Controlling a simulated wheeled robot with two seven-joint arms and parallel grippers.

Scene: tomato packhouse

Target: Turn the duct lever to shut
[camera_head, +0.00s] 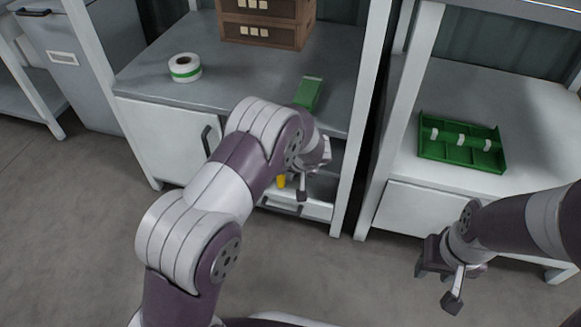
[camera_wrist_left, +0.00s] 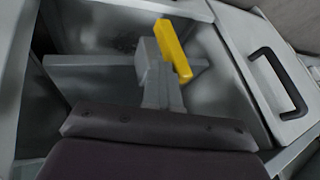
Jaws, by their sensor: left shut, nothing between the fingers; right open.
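The yellow duct lever (camera_head: 281,181) shows low in the open bay under the left bench, partly hidden by my left arm. In the left wrist view the lever (camera_wrist_left: 174,50) is a yellow bar, tilted in the picture, right beside my left gripper's fingertips (camera_wrist_left: 153,68). That gripper is shut and empty; I cannot tell whether it touches the lever. In the head view my left gripper (camera_head: 302,192) is mostly hidden behind its wrist, just right of the lever. The duct behind the lever is not clear. My right gripper (camera_head: 437,284) is open and empty above the floor at the right.
The left bench (camera_head: 150,76) holds a tape roll (camera_head: 185,68), a green box (camera_head: 308,94) and brown crates (camera_head: 267,24). A cabinet door with a dark handle (camera_head: 207,140) is close by my left arm. A green divided tray (camera_head: 461,143) sits on the right bench.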

